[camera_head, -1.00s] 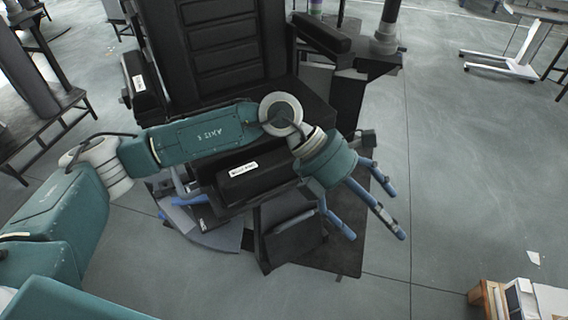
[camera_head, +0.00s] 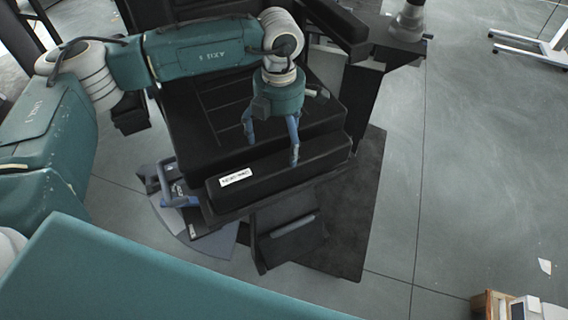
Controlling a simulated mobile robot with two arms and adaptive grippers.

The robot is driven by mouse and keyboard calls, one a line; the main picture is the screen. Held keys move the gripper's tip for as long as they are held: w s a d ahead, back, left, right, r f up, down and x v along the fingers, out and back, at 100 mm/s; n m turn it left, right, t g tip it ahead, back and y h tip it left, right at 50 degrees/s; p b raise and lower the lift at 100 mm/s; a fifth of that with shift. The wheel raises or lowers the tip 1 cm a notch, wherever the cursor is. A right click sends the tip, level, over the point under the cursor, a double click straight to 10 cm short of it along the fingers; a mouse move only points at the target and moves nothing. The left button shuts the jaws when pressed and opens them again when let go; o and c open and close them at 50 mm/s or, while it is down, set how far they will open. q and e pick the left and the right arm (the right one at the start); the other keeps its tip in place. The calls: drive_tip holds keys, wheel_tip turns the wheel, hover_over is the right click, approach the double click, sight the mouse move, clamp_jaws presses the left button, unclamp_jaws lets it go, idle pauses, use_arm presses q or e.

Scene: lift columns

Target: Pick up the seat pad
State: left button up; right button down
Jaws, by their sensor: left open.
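The seat pad (camera_head: 270,178), a long black padded block with a white label, lies along the front of a black chair's seat (camera_head: 200,115). The label's text is too small to read. My left gripper (camera_head: 272,148) comes down from above with its blue fingers spread open. Its fingers are over the pad's rear edge and the seat just behind it. One finger overlaps the pad in the picture; I cannot tell whether it touches. My right gripper is not in view.
The chair stands on a dark base plate (camera_head: 365,215) with a footrest (camera_head: 290,240) below the pad. An armrest (camera_head: 330,22) is at the upper right.

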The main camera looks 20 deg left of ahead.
sight(280, 155)
use_arm(q)
drive_tip(key=shift+f, duration=1.25)
wheel_tip(280, 155, down, 4)
drive_tip(key=shift+s+f+p, duration=0.1)
drive_tip(key=shift+f+p, duration=0.05)
drive_tip(key=shift+p, duration=0.75)
drive_tip(key=shift+f, duration=0.25)
drive_tip(key=shift+c, duration=1.3)
drive_tip(key=c, duration=1.1)
drive_tip(key=shift+c, duration=0.2)
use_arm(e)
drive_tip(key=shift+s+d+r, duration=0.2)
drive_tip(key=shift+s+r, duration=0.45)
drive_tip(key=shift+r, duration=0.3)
